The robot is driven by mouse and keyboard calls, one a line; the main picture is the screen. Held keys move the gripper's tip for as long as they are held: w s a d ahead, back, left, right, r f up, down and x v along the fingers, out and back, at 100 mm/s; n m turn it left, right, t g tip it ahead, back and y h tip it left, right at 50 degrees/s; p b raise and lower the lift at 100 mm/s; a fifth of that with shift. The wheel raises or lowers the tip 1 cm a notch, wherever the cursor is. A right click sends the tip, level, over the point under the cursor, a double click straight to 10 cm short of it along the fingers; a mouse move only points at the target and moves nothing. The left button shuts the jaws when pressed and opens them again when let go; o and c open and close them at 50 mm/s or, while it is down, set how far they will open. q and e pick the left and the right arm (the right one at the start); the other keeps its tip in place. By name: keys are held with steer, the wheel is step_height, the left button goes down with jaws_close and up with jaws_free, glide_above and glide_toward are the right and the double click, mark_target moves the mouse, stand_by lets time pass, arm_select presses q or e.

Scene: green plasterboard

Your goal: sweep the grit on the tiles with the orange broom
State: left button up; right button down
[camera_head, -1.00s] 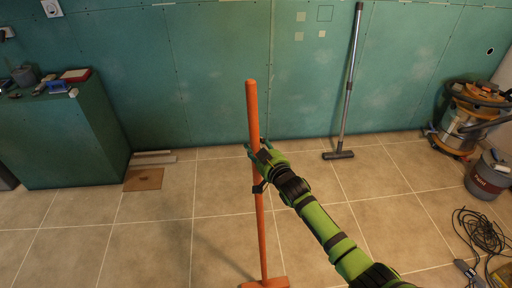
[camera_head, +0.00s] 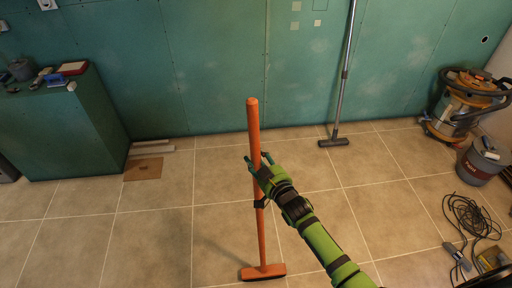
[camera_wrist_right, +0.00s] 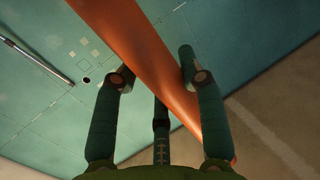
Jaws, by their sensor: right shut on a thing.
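The orange broom (camera_head: 254,130) stands nearly upright in the head view, its head (camera_head: 263,272) low on the beige tiles (camera_head: 155,225). I cannot tell whether the head touches the floor. My right gripper (camera_head: 259,164) is shut on the broom's handle about midway up. In the right wrist view the orange handle (camera_wrist_right: 150,60) passes between my green fingers. My left gripper is not in view. I can make out no separate grit on the tiles.
A vacuum cleaner (camera_head: 462,105), a bucket (camera_head: 481,163) and a coiled black cable (camera_head: 470,222) are at the right. A grey floor tool (camera_head: 338,120) leans on the green wall. A green cabinet (camera_head: 75,130) stands left. A brown board (camera_head: 143,169) lies beside it. The left-middle floor is clear.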

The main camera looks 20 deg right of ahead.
steer(key=s+a+p, duration=0.1)
steer(key=s+a, duration=0.1)
steer(key=s, duration=1.6)
steer(key=s+a+p, duration=0.1)
steer(key=s+a, duration=0.1)
steer(key=s, duration=1.6)
steer(key=shift+a+f+p, duration=0.2)
steer(key=shift+f+p, duration=0.05)
steer(key=shift+p, duration=0.05)
steer(key=w+d+b, duration=0.1)
steer(key=w, duration=1)
steer(key=w+d+b, duration=0.2)
steer(key=w, duration=1)
steer(key=w+d+b, duration=0.1)
steer(key=w, duration=1.1)
steer(key=shift+w+d+r+b, duration=0.15)
steer(key=shift+w+b, duration=0.1)
steer(key=shift+b, duration=0.1)
steer(key=w+d+b, duration=0.1)
steer(key=w+b, duration=0.4)
steer(key=w, duration=0.3)
steer(key=shift+w, duration=0.25)
